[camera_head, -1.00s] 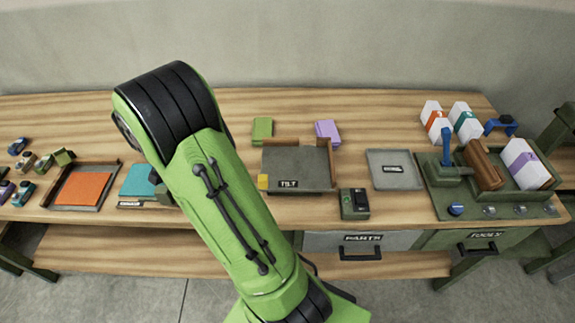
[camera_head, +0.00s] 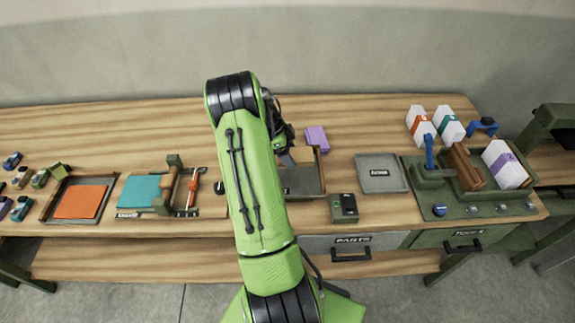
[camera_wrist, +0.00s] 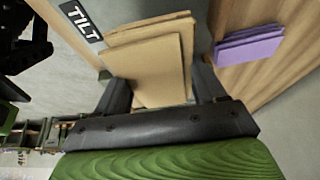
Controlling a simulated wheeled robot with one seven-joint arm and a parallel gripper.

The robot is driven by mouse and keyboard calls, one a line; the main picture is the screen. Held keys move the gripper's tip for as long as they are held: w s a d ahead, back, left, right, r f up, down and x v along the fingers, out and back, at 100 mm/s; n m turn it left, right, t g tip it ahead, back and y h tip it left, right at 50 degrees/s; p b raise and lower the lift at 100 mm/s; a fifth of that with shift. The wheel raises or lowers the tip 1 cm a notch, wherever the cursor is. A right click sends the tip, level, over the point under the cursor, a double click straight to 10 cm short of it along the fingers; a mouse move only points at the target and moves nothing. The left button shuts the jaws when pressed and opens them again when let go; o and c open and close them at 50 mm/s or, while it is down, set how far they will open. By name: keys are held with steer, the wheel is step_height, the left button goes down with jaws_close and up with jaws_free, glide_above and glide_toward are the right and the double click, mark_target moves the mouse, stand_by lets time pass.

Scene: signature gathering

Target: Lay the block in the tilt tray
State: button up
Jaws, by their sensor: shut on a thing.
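The tan block (camera_wrist: 150,62) looks like a stack of sheets and is held between the two dark fingers of my gripper (camera_wrist: 160,92). In the head view the block (camera_head: 301,155) shows just right of my wrist, over the back part of the tilt tray (camera_head: 310,183). I cannot tell whether it touches the tray. The tray is grey with brown raised edges, and my arm hides its left part. Its TILT label (camera_wrist: 80,19) shows at the top left of the wrist view.
A purple block (camera_head: 316,138) lies behind the tray; it also shows in the wrist view (camera_wrist: 248,46). A small dark box (camera_head: 344,207) stands right of the tray's front. A flat grey tray (camera_head: 381,187) lies further right. An orange-filled tray (camera_head: 72,219) is at the left.

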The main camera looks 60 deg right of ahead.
step_height(320, 180, down, 4)
steer(key=shift+s, duration=0.1)
steer(key=shift+f, duration=0.35)
steer(key=shift+f, duration=0.2)
steer(key=o, duration=1.1)
steer(key=shift+r, duration=0.2)
steer(key=v, duration=1.2)
